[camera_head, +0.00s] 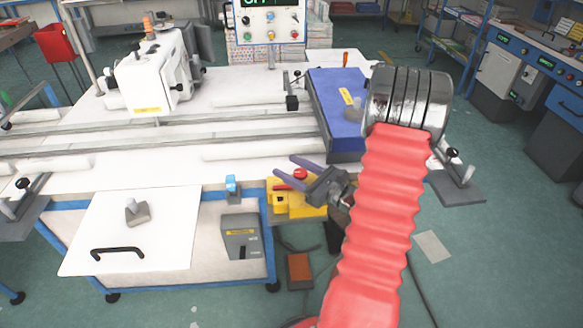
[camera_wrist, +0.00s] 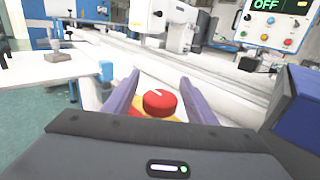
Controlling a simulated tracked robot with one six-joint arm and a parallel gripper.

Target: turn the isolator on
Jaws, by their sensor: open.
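The isolator's red round knob (camera_head: 300,173) sits on a yellow box (camera_head: 297,207) at the right front corner of the sewing bench. In the wrist view the red knob (camera_wrist: 160,104) carries a short white mark pointing up and left. My gripper (camera_head: 282,164) is open, its two purple fingers beside the knob. In the wrist view the fingers (camera_wrist: 160,78) are spread on either side of the knob, with gaps showing. I cannot tell if they are level with it. The control panel's display (camera_wrist: 268,5) reads OFF.
A blue padded block (camera_head: 340,112) stands close behind my gripper. A small blue-topped post (camera_head: 232,188) is on the bench edge to the left. A grey box (camera_head: 241,238) hangs on the front below. The white sewing machine (camera_head: 155,75) stands farther back.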

